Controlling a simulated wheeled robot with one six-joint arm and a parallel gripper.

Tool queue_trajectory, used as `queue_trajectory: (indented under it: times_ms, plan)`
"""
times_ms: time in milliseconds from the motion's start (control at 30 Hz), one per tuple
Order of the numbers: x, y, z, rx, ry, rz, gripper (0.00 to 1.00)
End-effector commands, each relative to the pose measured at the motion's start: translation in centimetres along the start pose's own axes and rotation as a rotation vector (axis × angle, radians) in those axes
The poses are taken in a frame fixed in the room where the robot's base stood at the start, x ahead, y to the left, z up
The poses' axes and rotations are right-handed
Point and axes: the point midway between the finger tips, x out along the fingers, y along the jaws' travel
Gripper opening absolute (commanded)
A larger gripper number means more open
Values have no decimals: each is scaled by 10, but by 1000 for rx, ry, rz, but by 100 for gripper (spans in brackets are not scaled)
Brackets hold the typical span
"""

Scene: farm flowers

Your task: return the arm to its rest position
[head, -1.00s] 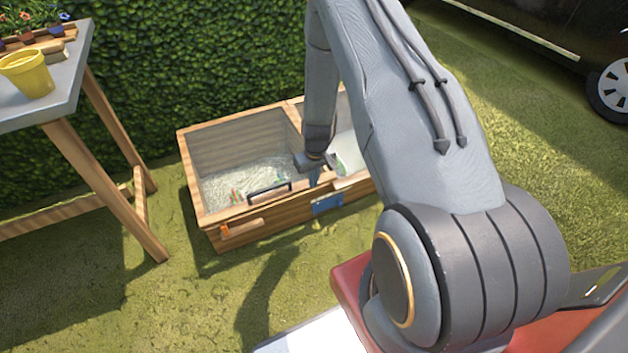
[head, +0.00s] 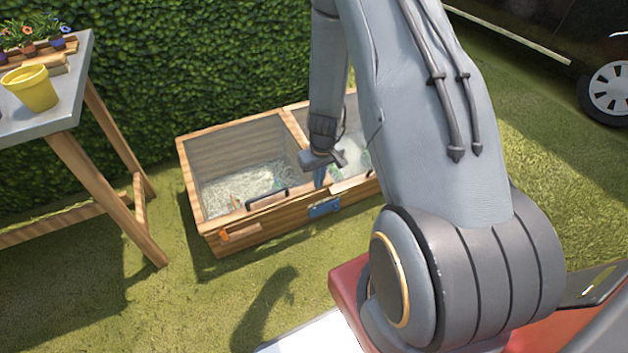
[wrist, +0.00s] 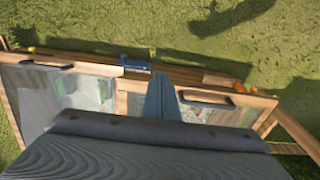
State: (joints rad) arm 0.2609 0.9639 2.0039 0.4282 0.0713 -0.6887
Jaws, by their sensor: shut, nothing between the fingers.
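My gripper (head: 320,178) hangs from the arm in front of the wooden two-part box, near its front rim by the middle divider. In the wrist view the blue-grey fingers (wrist: 162,97) lie together, with nothing between them. They overlap the box's edge in both views; whether they touch it I cannot tell. The arm is bent, its upper link rising from the shoulder and its forearm reaching down to the box.
The wooden box (head: 190,165) stands against a hedge (head: 210,70), with pale shreds in its left part, black handles and a blue latch (head: 324,208). A table (head: 60,110) with a yellow pot (head: 32,88) stands left. A dark car is at upper right. Grass in front is clear.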

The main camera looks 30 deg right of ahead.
Motion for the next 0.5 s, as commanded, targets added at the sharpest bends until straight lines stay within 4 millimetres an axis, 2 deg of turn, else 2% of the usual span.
queue_trajectory:
  times_ms: [367,467,500]
  plan:
    - [-10,-1,6,-2,1,0,0]
    - [-22,-8,2,-7,5,-8,0]
    - [-31,-14,-1,-11,8,-13,0]
